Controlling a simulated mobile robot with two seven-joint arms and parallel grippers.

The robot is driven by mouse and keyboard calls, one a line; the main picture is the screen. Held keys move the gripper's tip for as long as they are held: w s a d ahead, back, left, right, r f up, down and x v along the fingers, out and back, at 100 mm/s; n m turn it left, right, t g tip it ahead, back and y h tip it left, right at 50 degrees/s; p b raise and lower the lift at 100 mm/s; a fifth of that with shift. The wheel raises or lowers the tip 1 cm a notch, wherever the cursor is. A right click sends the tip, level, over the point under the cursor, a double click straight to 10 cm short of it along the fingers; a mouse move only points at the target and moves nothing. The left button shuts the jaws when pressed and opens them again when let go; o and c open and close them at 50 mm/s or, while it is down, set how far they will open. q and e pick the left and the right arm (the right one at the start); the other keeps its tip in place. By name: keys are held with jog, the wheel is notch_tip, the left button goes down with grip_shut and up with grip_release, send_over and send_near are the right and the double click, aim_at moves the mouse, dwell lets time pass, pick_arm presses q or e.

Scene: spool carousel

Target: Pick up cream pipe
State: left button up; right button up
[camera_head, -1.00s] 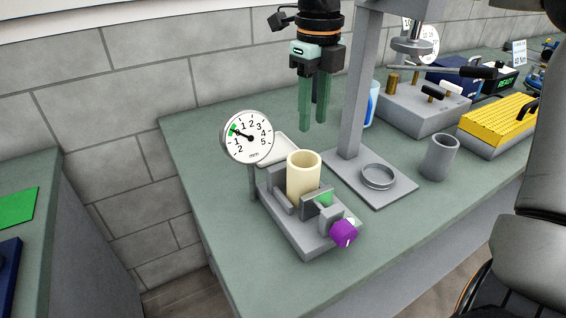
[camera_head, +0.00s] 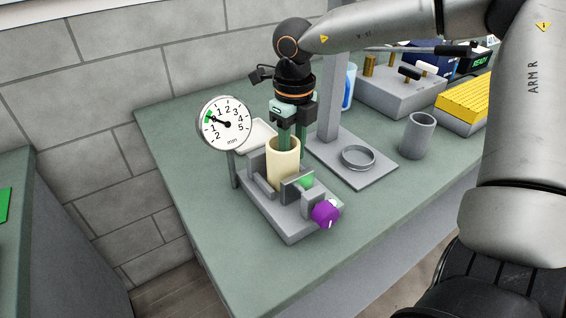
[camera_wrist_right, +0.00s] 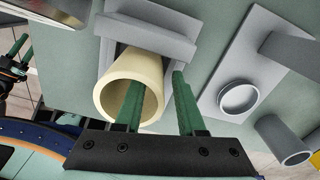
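The cream pipe (camera_head: 283,157) is a hollow cylinder standing upright in a grey clamping fixture (camera_head: 290,225) with a purple knob (camera_head: 325,214). My right gripper (camera_head: 292,140) points down at the pipe's top, with its green fingers apart. In the right wrist view, one finger overlaps the open mouth of the pipe (camera_wrist_right: 118,93) and seems to reach into it. The other finger is outside, to the right of the wall. A narrow gap shows beside the outer finger. The inner fingertip's depth is hard to tell.
A round dial gauge (camera_head: 224,124) stands just left of the pipe. A grey post (camera_head: 330,100) rises close behind, on a plate with a ring (camera_head: 358,157). A grey cup (camera_head: 417,135) stands farther right. The bench front is clear.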

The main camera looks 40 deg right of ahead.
jog(key=shift+f, duration=0.1)
grip_shut()
dwell(1.4)
